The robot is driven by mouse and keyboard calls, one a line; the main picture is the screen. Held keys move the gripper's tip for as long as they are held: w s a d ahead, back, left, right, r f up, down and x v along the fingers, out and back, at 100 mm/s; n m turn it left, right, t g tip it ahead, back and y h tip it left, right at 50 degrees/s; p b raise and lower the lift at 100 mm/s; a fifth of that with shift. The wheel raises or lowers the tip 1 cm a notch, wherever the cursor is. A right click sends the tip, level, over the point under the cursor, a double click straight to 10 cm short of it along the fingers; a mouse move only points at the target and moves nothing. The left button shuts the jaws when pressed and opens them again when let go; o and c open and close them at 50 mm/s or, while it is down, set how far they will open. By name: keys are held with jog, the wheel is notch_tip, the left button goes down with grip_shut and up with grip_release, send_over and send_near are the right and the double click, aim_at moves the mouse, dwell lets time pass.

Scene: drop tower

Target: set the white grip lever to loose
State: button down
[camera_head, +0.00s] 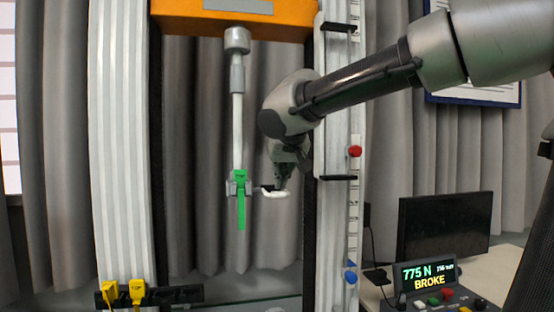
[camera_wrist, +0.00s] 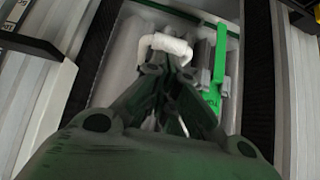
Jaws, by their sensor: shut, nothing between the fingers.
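The white grip lever (camera_head: 274,194) sticks out to the right from the clamp (camera_head: 232,188) at the lower end of the hanging rod (camera_head: 237,130). It lies about level in the head view. In the wrist view the lever (camera_wrist: 165,45) is a white bar just beyond my fingertips. My gripper (camera_head: 284,180) is shut and empty, with its tips (camera_wrist: 168,66) right by the lever. I cannot tell whether they touch it. A green strip (camera_head: 241,210) hangs at the clamp; it also shows in the wrist view (camera_wrist: 218,60), to the right of the lever.
An orange crosshead (camera_head: 190,18) spans the top. Pale columns (camera_head: 120,150) stand on both sides of the frame. Yellow clips (camera_head: 137,291) sit at the lower left. A console display (camera_head: 428,276) at the lower right reads "775 N" and "BROKE", beside a dark monitor (camera_head: 445,226).

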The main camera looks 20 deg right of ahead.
jog(key=shift+s+f, duration=0.15)
jog(key=shift+f, duration=0.2)
dwell(0.4)
